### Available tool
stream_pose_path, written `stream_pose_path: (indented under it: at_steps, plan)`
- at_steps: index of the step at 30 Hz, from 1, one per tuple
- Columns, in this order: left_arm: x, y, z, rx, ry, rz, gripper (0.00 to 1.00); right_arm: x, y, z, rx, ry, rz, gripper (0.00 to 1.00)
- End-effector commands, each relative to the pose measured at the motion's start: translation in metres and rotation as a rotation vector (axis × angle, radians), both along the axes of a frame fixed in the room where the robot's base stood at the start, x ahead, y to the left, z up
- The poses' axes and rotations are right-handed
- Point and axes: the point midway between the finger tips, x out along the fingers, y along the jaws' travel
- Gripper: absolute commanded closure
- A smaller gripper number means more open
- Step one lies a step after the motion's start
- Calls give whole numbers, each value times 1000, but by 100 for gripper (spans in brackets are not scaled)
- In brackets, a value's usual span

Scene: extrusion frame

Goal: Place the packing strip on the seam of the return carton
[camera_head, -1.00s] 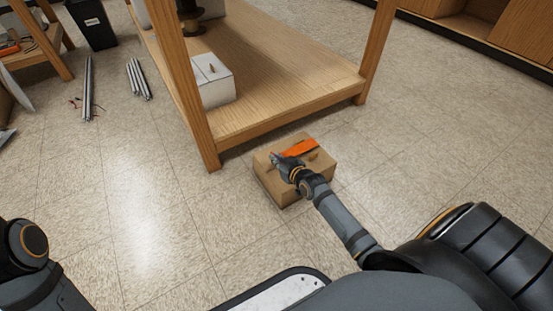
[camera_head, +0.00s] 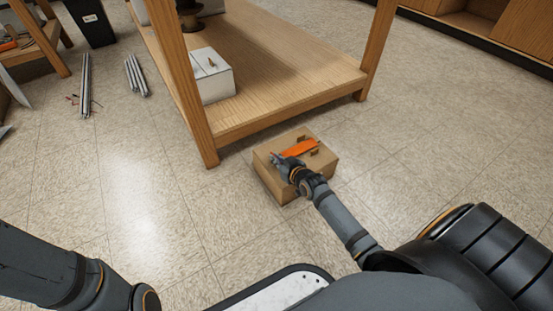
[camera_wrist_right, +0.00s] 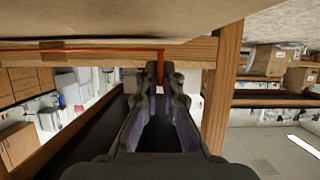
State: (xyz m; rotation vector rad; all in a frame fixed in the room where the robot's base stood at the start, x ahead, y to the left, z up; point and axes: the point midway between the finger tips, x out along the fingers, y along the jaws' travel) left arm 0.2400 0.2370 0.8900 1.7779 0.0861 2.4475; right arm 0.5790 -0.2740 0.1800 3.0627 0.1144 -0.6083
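The return carton (camera_head: 282,184) is a closed brown box on the floor, in front of the wooden table's near edge in the head view. The orange packing strip (camera_head: 301,147) is over its top face; I cannot tell whether it is touching or slightly above. My right gripper (camera_head: 285,162) is at the strip's left end. In the right wrist view the fingertips (camera_wrist_right: 162,72) are close together, with the orange strip (camera_wrist_right: 120,50) between them and running left. Small brown tabs (camera_head: 314,152) show beside the strip. My left gripper is outside the picture.
A wooden table (camera_head: 290,105) with a low shelf stands just behind the carton; its near leg (camera_head: 204,135) is to the left. A white box (camera_head: 213,78) sits on the shelf. Metal profiles (camera_head: 85,88) lie on the floor at left. The floor left of the carton is clear.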

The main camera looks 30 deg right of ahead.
Motion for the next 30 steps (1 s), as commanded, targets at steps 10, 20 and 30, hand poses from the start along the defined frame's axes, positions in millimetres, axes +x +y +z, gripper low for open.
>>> stream_pose_path:
  at_steps: [10,20,30]
  plan:
    - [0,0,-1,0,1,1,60,0,0,-1,0,0,0,100]
    - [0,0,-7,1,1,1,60,0,0,-8,0,0,0,100]
    - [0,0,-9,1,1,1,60,0,0,-11,0,0,0,76]
